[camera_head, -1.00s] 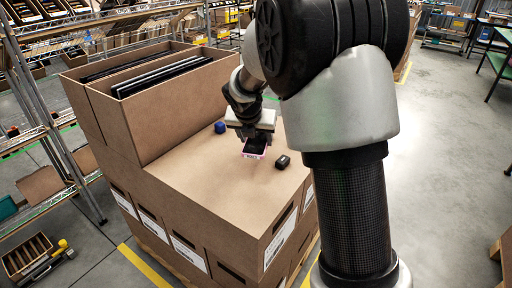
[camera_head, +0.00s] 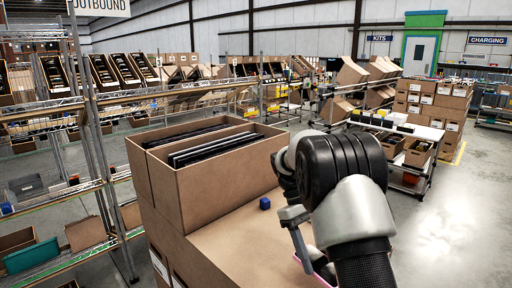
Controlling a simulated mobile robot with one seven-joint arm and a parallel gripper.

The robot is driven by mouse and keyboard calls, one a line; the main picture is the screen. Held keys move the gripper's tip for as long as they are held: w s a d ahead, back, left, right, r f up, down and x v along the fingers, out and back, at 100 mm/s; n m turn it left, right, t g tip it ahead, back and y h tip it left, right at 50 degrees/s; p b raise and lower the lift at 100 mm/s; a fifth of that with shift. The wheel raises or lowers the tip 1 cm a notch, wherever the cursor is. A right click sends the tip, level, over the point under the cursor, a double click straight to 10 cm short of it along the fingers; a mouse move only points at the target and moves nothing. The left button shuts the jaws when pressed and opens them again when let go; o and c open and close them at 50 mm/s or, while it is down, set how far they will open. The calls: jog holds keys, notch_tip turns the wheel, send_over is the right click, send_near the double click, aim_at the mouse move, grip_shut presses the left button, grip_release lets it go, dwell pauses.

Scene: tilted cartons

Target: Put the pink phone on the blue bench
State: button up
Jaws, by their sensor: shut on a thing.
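The pink phone (camera_head: 322,277) shows only as a pink edge at the bottom of the head view, beside my dark arm. My gripper (camera_head: 308,262) is shut on it, above the brown carton top. My arm hides most of the phone and the fingers. I cannot make out a blue bench for certain in this view.
A small blue cube (camera_head: 265,203) lies on the carton top (camera_head: 235,232). An open carton (camera_head: 225,178) with dark flat items stands on the left. Wire shelving (camera_head: 95,150) is further left. A white-topped table (camera_head: 400,128) stands behind, and open floor (camera_head: 450,205) lies right.

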aim_at(314, 257)
jog(key=s+a+r+m+g+y+p, duration=0.1)
jog(key=s+r+m+p, duration=0.5)
jog(key=p, duration=0.9)
jog(key=a+m+y, duration=0.1)
jog(key=y, duration=0.1)
jog(key=shift+r+y, duration=0.2)
jog(key=shift+y, duration=0.2)
jog(key=shift+f, duration=0.15)
